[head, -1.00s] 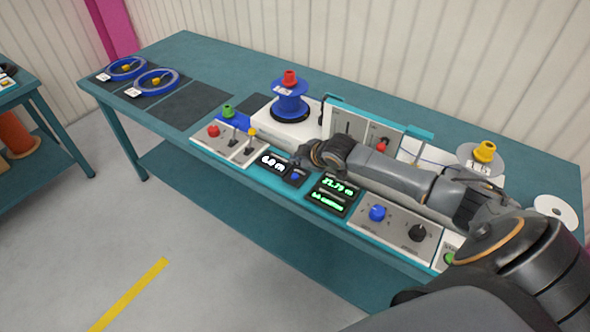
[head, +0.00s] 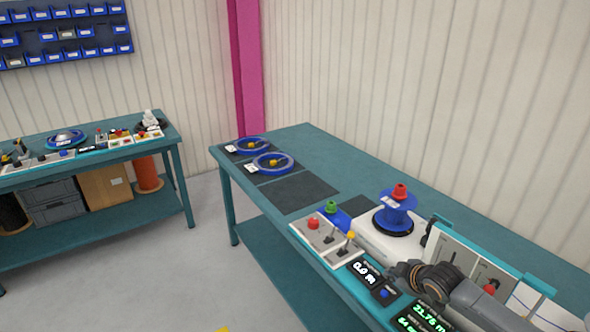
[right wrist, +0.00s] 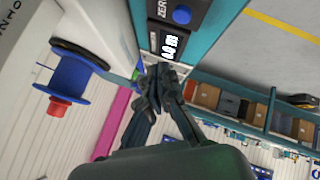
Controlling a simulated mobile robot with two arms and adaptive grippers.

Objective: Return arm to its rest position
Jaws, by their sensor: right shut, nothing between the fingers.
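My right gripper (head: 399,273) is shut and empty. My right arm reaches in from the lower right corner of the head view. My left gripper is not in view.
A blue reel (head: 396,216) with a red knob stands on a white unit behind my gripper. Switch panels (head: 316,232) line the front edge. Two blue cable coils (head: 270,163) lie on dark mats at the far left end. Another bench (head: 85,160) stands left, across open floor.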

